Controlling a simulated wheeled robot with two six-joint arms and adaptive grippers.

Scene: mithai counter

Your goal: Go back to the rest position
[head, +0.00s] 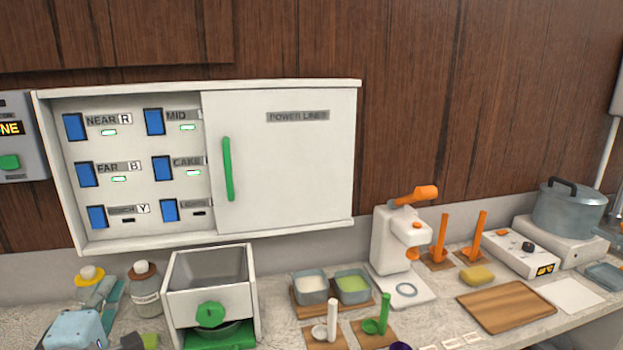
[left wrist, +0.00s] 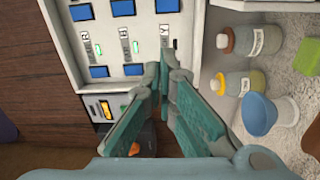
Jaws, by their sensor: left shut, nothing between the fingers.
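My left gripper (head: 117,288) is at the lower left of the head view, in front of the counter's left end and below the switch box. Its teal fingers also show in the left wrist view (left wrist: 164,72), where the tips are together with nothing held. My right gripper is not in the head view.
The white switch box (head: 355,150) hangs on the wall, its sliding door with a green handle (head: 228,170) covering the right part. Blue switches show; several green lamps are lit, the bottom two dark. Two bottles (head: 145,290) (left wrist: 240,82) and a white machine (head: 250,285) stand near the gripper.

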